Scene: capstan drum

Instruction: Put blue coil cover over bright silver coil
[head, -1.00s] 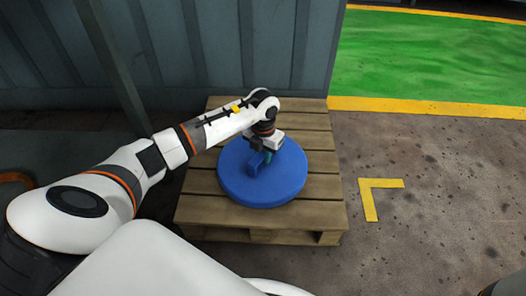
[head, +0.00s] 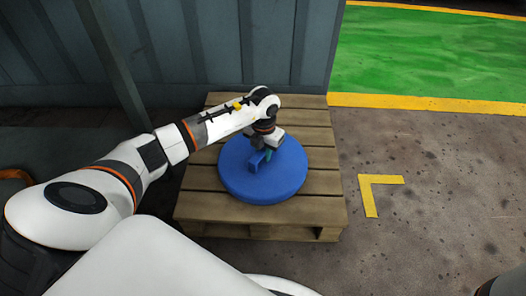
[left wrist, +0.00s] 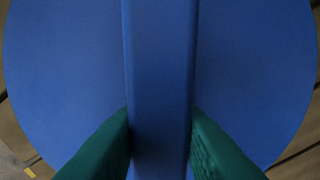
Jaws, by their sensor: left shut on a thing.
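The blue coil cover (head: 285,180) is a round flat disc with a raised handle, lying on or just above a wooden pallet; I cannot tell which. My left gripper (head: 262,158) is over the middle of the disc, shut on its handle. In the left wrist view the blue handle (left wrist: 160,90) runs between the two green fingertips (left wrist: 160,140), with the disc spread out below. No bright silver coil shows in any view. My right gripper is not in view.
The wooden pallet (head: 205,207) stands against a grey corrugated metal wall (head: 215,45). A yellow corner mark (head: 369,195) lies on the bare concrete floor to its right. A green floor area (head: 435,50) with a yellow border lies behind.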

